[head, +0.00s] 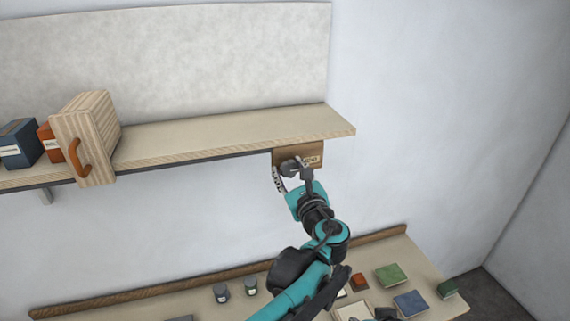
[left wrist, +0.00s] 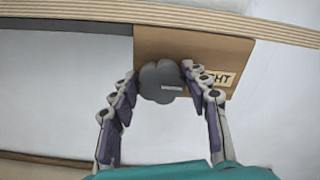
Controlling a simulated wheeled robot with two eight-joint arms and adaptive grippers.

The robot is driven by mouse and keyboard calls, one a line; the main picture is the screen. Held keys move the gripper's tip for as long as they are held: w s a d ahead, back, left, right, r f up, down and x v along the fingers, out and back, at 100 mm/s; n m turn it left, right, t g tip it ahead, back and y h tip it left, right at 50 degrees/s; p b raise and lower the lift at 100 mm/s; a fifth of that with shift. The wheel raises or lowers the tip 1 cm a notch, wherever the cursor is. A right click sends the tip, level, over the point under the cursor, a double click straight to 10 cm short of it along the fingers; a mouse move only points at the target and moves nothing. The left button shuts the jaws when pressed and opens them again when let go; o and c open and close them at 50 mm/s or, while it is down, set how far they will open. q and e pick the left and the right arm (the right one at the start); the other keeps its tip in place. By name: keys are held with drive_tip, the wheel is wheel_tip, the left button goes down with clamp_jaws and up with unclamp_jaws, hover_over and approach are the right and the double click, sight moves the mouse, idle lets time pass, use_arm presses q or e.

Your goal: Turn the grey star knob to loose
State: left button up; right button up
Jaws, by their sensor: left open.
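The grey star knob (left wrist: 155,90) is on a brown wooden plate (left wrist: 170,45) under the shelf edge. A pale bar on the knob points right, towards a label (left wrist: 222,78) that ends in "HT"; a finger hides its start. My left gripper (left wrist: 157,77) is open, with one finger on either side of the knob. The right finger looks close to the knob, and a gap shows at the left one; contact is unclear. In the head view, my left gripper (head: 291,176) is at the plate (head: 290,154) and partly covers the knob (head: 289,167).
The wooden shelf (head: 230,133) runs just above the plate. A striped wooden box with an orange handle (head: 95,135) stands on it, beside dark blue (head: 20,145) and orange items. A lower bench (head: 405,250) holds small jars (head: 222,293) and coloured blocks (head: 388,274).

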use_arm(q)
drive_tip(key=shift+s+d+r, duration=0.15)
drive_tip(key=shift+s+r, duration=0.05)
drive_tip(key=shift+s, duration=0.3)
drive_tip(key=shift+s+d, duration=0.1)
drive_tip(key=shift+s, duration=0.15)
drive_tip(key=c, duration=0.8)
drive_tip(key=shift+o, duration=0.2)
use_arm(e)
drive_tip(key=shift+s+d+r, duration=0.1)
drive_tip(key=shift+s+d, duration=0.05)
drive_tip(key=shift+s, duration=0.45)
